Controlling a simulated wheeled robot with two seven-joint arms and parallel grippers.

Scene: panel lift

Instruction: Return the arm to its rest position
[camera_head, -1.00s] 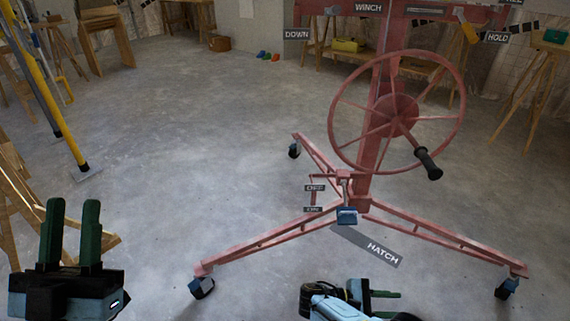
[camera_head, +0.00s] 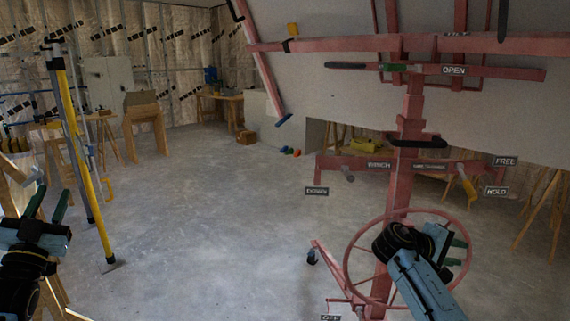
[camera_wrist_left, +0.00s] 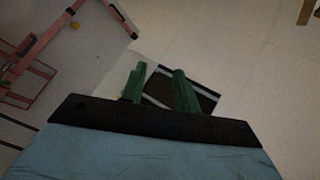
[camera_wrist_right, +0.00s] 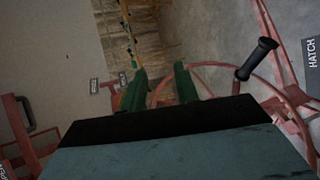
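My left gripper (camera_head: 48,206) is at the left edge of the head view, its two green fingers apart with nothing between them. The left wrist view also shows these fingers (camera_wrist_left: 160,88) apart and empty. My right gripper (camera_head: 458,252) is in front of the red winch wheel (camera_head: 352,245) in the head view, partly hidden by its own wrist. In the right wrist view its green fingers (camera_wrist_right: 162,85) are apart and empty. The wheel's black handle (camera_wrist_right: 257,58) is to the right of the fingers, apart from them. The red panel lift (camera_head: 410,110) stands upright at the right.
A large pale panel (camera_head: 340,75) rests above on the lift's red arms. The middle floor is clear.

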